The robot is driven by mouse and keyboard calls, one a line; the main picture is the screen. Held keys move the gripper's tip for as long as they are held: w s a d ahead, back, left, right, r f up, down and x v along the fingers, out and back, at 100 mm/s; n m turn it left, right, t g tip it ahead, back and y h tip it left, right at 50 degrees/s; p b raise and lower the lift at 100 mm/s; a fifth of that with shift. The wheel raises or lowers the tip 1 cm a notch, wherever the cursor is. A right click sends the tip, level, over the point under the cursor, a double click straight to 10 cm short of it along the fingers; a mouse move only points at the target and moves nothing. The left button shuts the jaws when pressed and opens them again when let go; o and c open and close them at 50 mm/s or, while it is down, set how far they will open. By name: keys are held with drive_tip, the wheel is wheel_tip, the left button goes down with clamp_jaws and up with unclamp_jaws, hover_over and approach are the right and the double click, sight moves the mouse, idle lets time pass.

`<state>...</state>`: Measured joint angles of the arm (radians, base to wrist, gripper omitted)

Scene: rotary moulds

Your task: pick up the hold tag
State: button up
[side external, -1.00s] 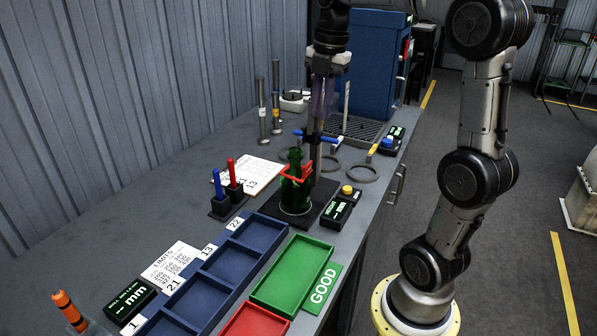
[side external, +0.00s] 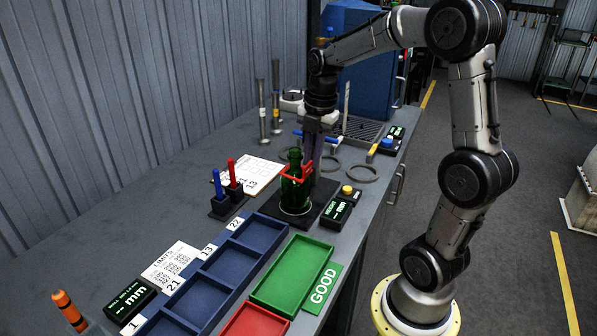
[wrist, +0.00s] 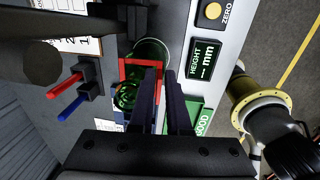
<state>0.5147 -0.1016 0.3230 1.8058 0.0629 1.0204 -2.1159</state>
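I cannot make out anything marked as a hold tag. A red square frame (wrist: 128,68) sits around the upper part of a green bottle (wrist: 126,96). The bottle (side external: 294,196) stands upright on a dark base, with the red frame (side external: 305,170) near its neck. My gripper (side external: 312,160) points down just behind the bottle, close to the red frame. The fingers hide part of the red frame.
A height readout (side external: 337,211) and yellow button (side external: 347,190) stand right of the bottle. A holder with red and blue pens (side external: 232,172) is left. Blue trays (side external: 222,266) and a green tray (side external: 293,275) lie in front. Ring-shaped tools (side external: 361,173) lie behind.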

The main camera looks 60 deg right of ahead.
clamp_jaws()
idle(0.4)
wheel_tip(320, 180, up, 18)
idle(0.6)
idle(0.4)
